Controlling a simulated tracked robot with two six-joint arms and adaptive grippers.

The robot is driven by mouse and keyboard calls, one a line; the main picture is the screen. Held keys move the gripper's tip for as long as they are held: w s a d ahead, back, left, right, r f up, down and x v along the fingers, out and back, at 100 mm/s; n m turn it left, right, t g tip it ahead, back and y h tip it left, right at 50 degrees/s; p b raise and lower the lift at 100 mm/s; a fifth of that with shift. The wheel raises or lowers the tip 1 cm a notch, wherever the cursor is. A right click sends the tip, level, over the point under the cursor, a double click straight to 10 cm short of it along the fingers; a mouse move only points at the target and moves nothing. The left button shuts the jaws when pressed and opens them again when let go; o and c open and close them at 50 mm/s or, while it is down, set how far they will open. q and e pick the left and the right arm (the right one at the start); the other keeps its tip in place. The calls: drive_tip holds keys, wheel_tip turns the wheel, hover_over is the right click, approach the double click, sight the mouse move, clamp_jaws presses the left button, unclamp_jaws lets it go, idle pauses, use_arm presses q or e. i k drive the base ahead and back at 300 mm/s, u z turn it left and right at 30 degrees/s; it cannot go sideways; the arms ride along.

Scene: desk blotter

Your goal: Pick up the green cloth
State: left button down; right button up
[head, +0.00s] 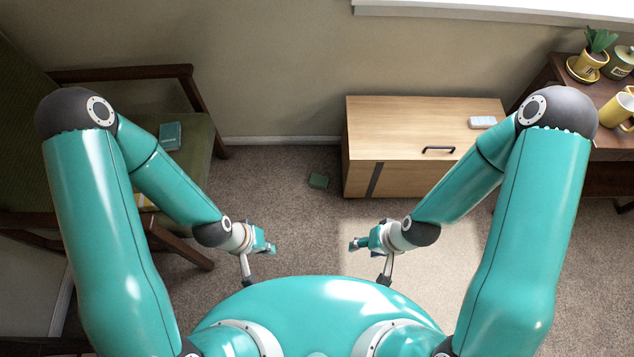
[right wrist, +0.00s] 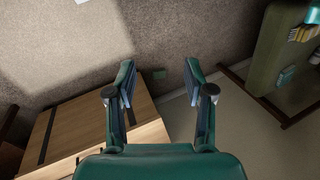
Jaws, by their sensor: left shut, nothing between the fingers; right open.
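Neither gripper touches the cloth.
The wooden cabinet (head: 420,135) with a dark handle stands by the wall, a white item (head: 482,122) on top. A chair (head: 185,135) with a teal book (head: 170,135) stands left. A desk at right holds a yellow mug (head: 617,108) and pots. The carpet around the cloth is clear.

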sight(316, 180)
drive_tip(key=z, duration=1.7)
drive_tip(key=i, duration=0.1)
drive_tip(key=u, duration=2.65)
drive_tip(key=i, duration=0.2)
drive_tip(key=u, duration=2.4)
drive_tip(key=k, duration=1.15)
drive_tip(key=u, duration=2)
drive_tip(key=i, duration=0.1)
drive_tip(key=z, duration=3.65)
drive_tip(key=i, duration=0.55)
drive_tip(key=z, duration=0.05)
